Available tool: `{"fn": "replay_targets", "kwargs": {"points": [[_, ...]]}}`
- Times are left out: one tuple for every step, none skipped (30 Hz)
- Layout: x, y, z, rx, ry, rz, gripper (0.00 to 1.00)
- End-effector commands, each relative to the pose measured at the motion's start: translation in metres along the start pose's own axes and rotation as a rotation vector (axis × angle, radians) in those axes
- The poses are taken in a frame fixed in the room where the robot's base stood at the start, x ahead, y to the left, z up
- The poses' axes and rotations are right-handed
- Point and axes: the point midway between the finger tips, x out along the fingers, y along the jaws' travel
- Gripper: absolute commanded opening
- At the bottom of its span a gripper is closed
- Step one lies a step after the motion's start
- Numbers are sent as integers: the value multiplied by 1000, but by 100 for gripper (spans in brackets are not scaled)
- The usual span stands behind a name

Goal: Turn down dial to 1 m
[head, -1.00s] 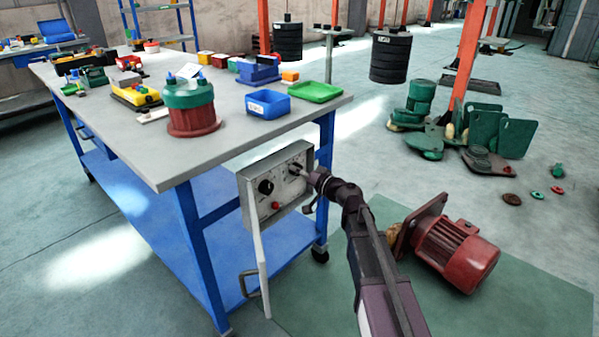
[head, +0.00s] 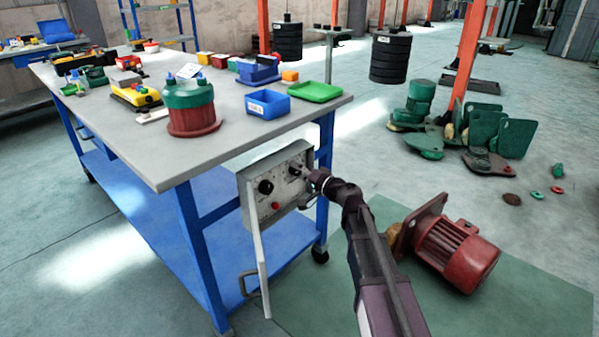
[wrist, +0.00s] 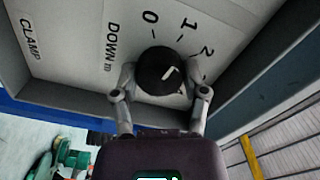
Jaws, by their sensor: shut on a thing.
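The down dial (wrist: 158,66) is a round black knob with a white mark, on a light panel face lettered "DOWN m" with 0, 1 and 2 around it. The white mark slants to the upper right, toward the 1 and 2 side; its exact reading is unclear. My gripper (wrist: 165,82) has one finger on each side of the knob and is shut on it. In the head view, my gripper (head: 307,175) reaches the right-hand knob of the grey control box (head: 250,212) at the table's end.
A second black knob (head: 265,187) and a red button (head: 276,206) are on the same box. The table (head: 200,155) carries bins and parts. A red motor (head: 457,252) lies on the floor mat to the right.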

Motion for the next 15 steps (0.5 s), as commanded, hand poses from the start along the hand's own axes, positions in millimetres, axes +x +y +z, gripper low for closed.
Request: {"fn": "replay_targets", "kwargs": {"points": [[2, -1, 1, 1, -5, -3, 10], [2, -1, 1, 1, -5, -4, 10], [2, -1, 1, 0, -5, -4, 10], [2, -1, 1, 0, -5, -4, 63], [2, -1, 1, 0, -5, -4, 72], [2, -1, 1, 0, -5, -3, 84], [2, -1, 1, 0, -4, -3, 92], [2, -1, 1, 0, -4, -3, 92], [1, -1, 1, -1, -3, -2, 92], [1, -1, 1, -1, -3, -2, 92], [1, -1, 1, -1, -3, -2, 92], [1, 0, 1, -1, -3, -2, 92], [1, 0, 1, -1, -2, -2, 92], [1, 0, 1, -1, -2, -1, 92], [1, 0, 0, -1, -2, -1, 92]]}}
